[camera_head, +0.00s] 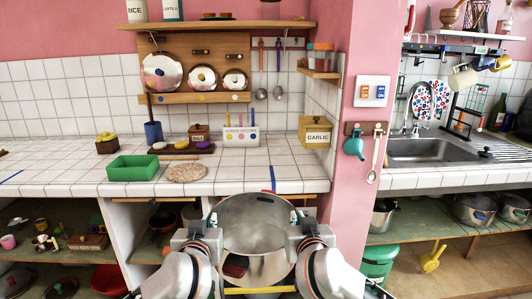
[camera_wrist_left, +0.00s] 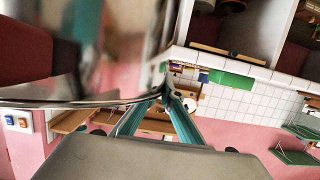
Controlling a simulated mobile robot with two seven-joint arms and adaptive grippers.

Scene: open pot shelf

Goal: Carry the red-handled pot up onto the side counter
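The large steel pot (camera_head: 257,222) is upright and open at the top, between my two grippers and in front of the white-tiled counter's (camera_head: 235,181) edge. Its dark red handle (camera_head: 236,266) faces me; the handle also shows at the left of the left wrist view (camera_wrist_left: 35,52). My left gripper (camera_head: 212,219) is at the pot's left rim. In the left wrist view its teal fingers (camera_wrist_left: 166,97) come together on the rim. My right gripper (camera_head: 298,216) is at the right rim and appears shut on it; its fingertips are partly hidden.
A green tray (camera_head: 133,167), a round woven mat (camera_head: 187,172) and a yellow garlic box (camera_head: 315,132) are on the counter. Bare tiles lie right of the mat, with blue tape (camera_head: 272,178). A pink pillar (camera_head: 345,170) stands to the right. Shelves with pots are below.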

